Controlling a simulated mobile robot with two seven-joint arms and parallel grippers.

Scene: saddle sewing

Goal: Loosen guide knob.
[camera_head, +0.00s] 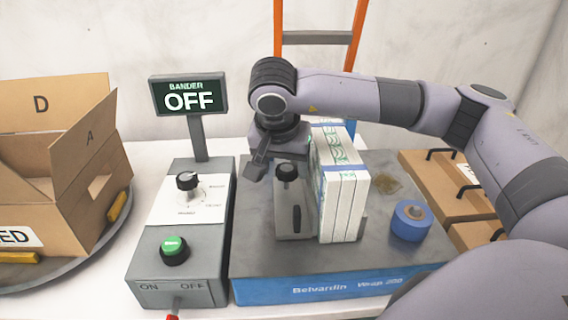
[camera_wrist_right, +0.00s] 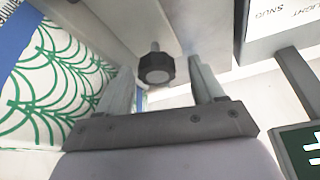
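The guide knob (camera_head: 287,172) is a black knob on top of the grey upright guide (camera_head: 294,215), beside a stack of white-and-green patterned packs (camera_head: 342,200). My right gripper (camera_head: 262,162) hangs just behind and left of the knob in the head view, partly hidden by its own wrist. In the right wrist view, the black faceted knob (camera_wrist_right: 156,68) shows between the two spread fingertips of the right gripper (camera_wrist_right: 163,82), with gaps on both sides. The fingers are open and hold nothing. My left gripper is not in view.
The bander machine (camera_head: 338,290) carries a blue tape roll (camera_head: 411,221) at right. A control box (camera_head: 182,265) with a dial (camera_head: 187,181) and green button (camera_head: 174,247) stands left, under an OFF display (camera_head: 188,96). Cardboard boxes flank both sides. My right arm crosses above the packs.

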